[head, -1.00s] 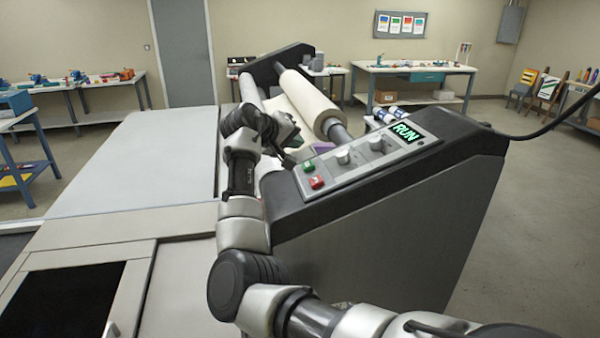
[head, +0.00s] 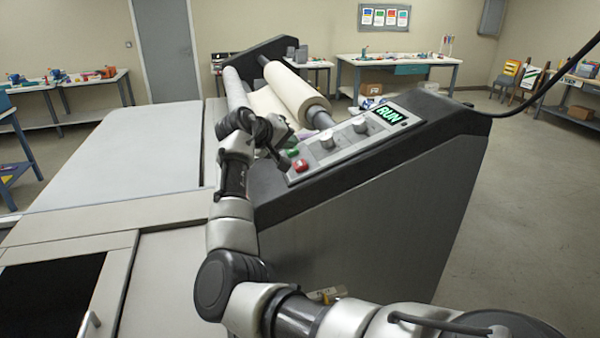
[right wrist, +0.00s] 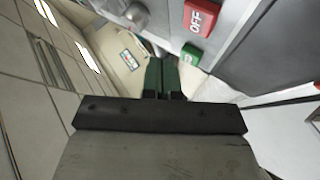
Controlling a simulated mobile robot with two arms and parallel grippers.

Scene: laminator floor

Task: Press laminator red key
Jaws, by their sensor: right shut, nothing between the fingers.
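The red key (head: 301,166) sits at the near left end of the laminator's sloping control panel (head: 345,145). In the right wrist view the red key (right wrist: 201,17) reads OFF. A green key (head: 292,153) is beside it, also in the right wrist view (right wrist: 190,54). My right gripper (head: 284,160) is just left of the two keys in the head view. In the right wrist view its green fingertips (right wrist: 161,75) are together and empty, with the red key up and to the right. I cannot tell any contact with a key. My left gripper is out of view.
The panel has two grey knobs (head: 327,139) and a display (head: 390,115) reading RUN. A pale roll (head: 295,92) lies behind the panel. A flat bed (head: 125,155) extends left. Open floor (head: 520,200) lies right of the dark housing.

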